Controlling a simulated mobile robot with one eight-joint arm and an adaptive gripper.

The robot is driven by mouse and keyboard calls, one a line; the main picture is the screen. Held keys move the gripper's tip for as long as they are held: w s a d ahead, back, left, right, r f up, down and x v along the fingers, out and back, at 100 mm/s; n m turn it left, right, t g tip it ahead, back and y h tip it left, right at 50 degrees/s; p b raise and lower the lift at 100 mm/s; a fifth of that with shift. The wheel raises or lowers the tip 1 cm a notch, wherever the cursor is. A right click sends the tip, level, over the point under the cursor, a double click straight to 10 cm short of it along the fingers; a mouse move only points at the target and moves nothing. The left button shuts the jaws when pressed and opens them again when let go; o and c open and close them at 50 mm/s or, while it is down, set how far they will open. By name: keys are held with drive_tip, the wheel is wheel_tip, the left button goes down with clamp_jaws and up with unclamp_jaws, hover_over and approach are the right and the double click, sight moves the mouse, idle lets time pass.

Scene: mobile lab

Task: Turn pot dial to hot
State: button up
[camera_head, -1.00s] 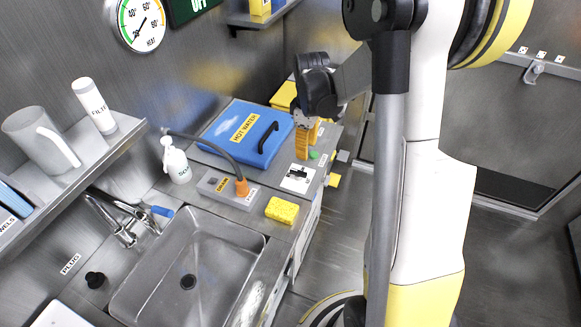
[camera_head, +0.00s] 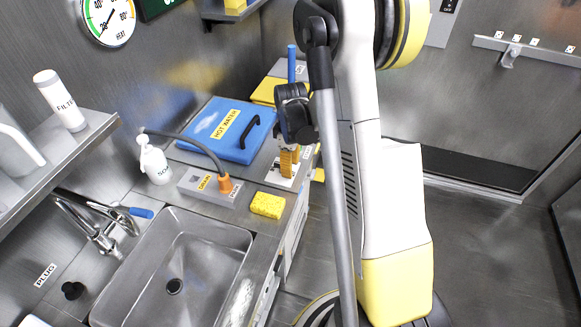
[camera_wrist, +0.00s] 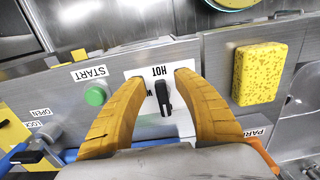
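The pot dial (camera_wrist: 164,97) is a black lever-shaped knob on a white plate (camera_wrist: 186,120). The plate's HOT label reads upside down in the wrist view, at one end of the knob; another label beside the knob is partly hidden. The knob stands nearly upright in that picture, and I cannot tell which end is its pointer. My gripper (camera_wrist: 160,78) is open, its two orange fingers on either side of the dial with visible gaps. In the head view my gripper (camera_head: 289,160) is over the white plate (camera_head: 283,182) and hides the dial.
A green START button (camera_wrist: 96,95) is left of the plate in the wrist view, and a yellow sponge (camera_wrist: 259,74) is to the right.

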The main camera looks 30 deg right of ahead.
clamp_jaws()
